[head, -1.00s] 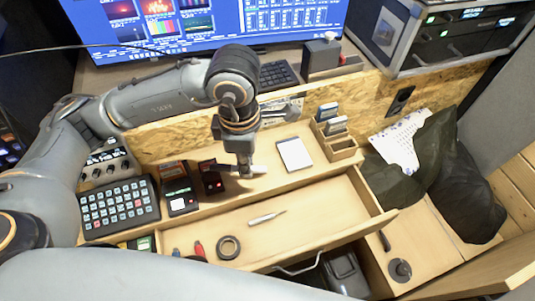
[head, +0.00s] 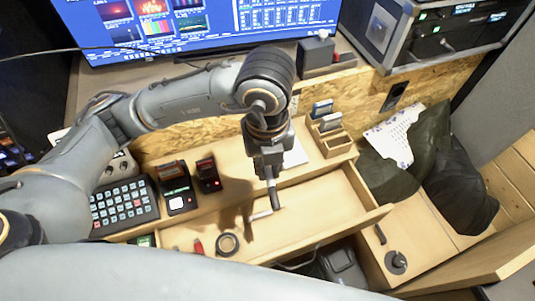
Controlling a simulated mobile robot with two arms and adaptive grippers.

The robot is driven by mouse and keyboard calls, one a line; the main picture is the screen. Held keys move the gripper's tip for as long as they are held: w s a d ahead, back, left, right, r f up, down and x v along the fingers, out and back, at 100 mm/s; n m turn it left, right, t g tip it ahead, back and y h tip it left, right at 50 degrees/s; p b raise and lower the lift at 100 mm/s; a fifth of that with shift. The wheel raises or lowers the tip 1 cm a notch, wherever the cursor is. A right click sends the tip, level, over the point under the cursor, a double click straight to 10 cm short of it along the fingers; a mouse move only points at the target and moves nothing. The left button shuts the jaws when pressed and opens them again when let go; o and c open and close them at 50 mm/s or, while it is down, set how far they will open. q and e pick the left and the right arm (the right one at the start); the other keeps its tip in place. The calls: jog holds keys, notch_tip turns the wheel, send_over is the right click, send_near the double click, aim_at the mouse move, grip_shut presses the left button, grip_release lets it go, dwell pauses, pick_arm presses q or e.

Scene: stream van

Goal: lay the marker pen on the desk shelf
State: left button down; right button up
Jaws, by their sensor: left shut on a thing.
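The marker pen (head: 259,215), pale and slim, lies in the open drawer (head: 325,222). My left gripper (head: 275,205) points down over the drawer, shut on the pen's right end. The fingers hide that end, and I cannot tell whether the pen is lifted off the drawer floor. The wooden desk shelf (head: 237,168) runs behind the drawer, below the chipboard panel. My right gripper is not in view.
On the shelf stand a keypad (head: 124,206), two small devices (head: 178,190) (head: 208,174), a partly hidden notepad (head: 296,154) and a wooden card holder (head: 333,143). A black tape roll (head: 228,244) lies in the drawer. Bare shelf shows between devices and notepad.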

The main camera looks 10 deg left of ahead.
pick_arm(q)
jog(key=shift+d+r+n, duration=0.1)
jog(key=shift+d+n, duration=0.1)
jog(key=shift+n, duration=0.5)
jog(key=shift+w+a, duration=0.1)
jog(key=shift+w, duration=0.05)
jog(key=w+a+f, duration=0.2)
jog(key=w, duration=0.1)
jog(key=w+a+f, duration=0.2)
jog(key=w+f, duration=0.1)
jog(key=w+a+f, duration=0.3)
jog(key=w, duration=0.1)
jog(key=shift+f+p, duration=0.2)
jog(key=shift+p, duration=0.15)
jog(key=shift+w+a+f, duration=0.2)
jog(key=shift+w+f, duration=0.15)
jog(key=shift+f, duration=0.15)
notch_tip(320, 180, down, 3)
jog(key=shift+w+a+f+p, duration=0.1)
jog(key=shift+w+a+p, duration=0.05)
jog(key=shift+p, duration=0.5)
jog(key=shift+f, duration=0.2)
